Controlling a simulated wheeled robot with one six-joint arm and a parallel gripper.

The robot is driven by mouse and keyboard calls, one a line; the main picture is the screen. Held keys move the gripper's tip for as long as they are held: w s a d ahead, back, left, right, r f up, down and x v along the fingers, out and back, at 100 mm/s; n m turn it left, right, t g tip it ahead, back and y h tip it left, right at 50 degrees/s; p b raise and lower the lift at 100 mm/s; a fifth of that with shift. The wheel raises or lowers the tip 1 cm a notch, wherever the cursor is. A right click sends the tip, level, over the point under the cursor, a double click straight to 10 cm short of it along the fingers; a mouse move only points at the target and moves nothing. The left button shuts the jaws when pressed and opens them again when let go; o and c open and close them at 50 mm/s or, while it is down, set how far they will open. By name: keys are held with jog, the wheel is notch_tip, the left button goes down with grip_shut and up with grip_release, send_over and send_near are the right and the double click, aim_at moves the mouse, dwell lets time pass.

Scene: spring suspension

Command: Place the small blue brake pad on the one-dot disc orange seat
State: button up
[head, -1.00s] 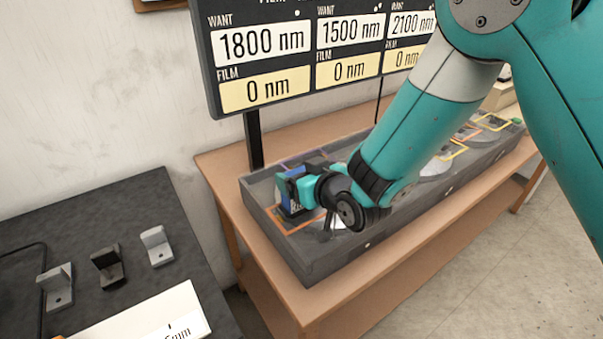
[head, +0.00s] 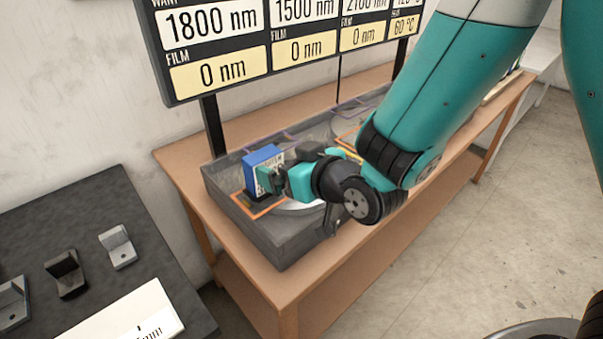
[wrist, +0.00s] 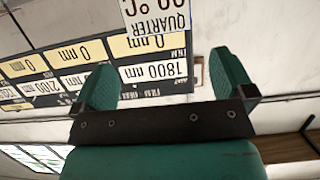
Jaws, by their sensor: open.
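The blue brake pad (head: 263,163), a small upright block with a white printed label, stands in the near left end of the grey tray. It is at the orange outlined seat (head: 262,207), which shows around its foot. A pale disc (head: 300,204) lies beside it, partly under my gripper; I cannot read any dots on it. My gripper (head: 270,180) is open just right of the pad in the head view; I cannot tell whether it touches. In the wrist view both fingers (wrist: 165,85) are spread, with no blue block between them.
The display board (head: 225,50) stands behind the tray (head: 285,240) on a wooden table (head: 180,160). More outlined seats lie further along the tray. A dark bench (head: 60,215) at the left holds grey and black brackets and a white card.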

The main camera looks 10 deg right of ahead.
jog(key=p+v, duration=0.3)
jog(key=p, duration=0.4)
jog(key=shift+s+d+r+p, duration=0.15)
jog(key=shift+s+p, duration=0.1)
jog(key=shift+p, duration=0.05)
